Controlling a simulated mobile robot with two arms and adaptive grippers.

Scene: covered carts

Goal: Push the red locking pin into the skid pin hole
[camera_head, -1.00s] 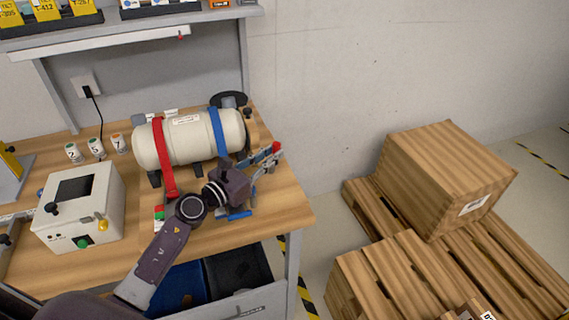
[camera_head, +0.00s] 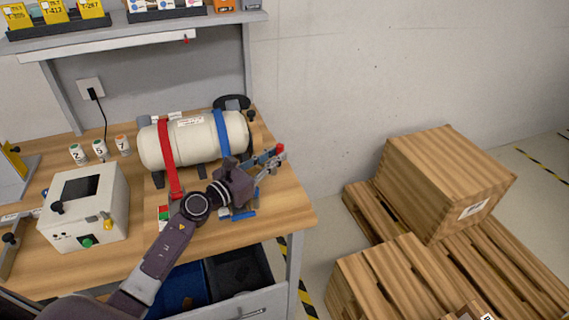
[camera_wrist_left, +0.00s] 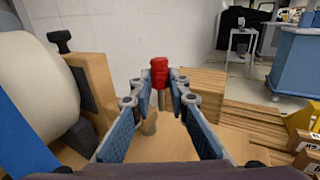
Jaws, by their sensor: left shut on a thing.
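The red locking pin (camera_head: 281,148) is held between the fingertips of my left gripper (camera_head: 275,154), over the right end of the workbench. In the left wrist view the pin's red head (camera_wrist_left: 159,72) stands upright between the closed fingertips, with a grey shaft partly showing below. The cream tank (camera_head: 194,140), with a red strap and a blue strap, lies on its skid to the left of the gripper. I cannot make out the skid pin hole. My right gripper is not in view.
A white control box (camera_head: 84,206) stands at the bench's left, with several numbered small containers (camera_head: 99,148) behind it. A black knob (camera_wrist_left: 60,41) sits on a wooden block (camera_wrist_left: 97,78) beside the tank. Pallets and a large box (camera_head: 450,180) stand right of the bench.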

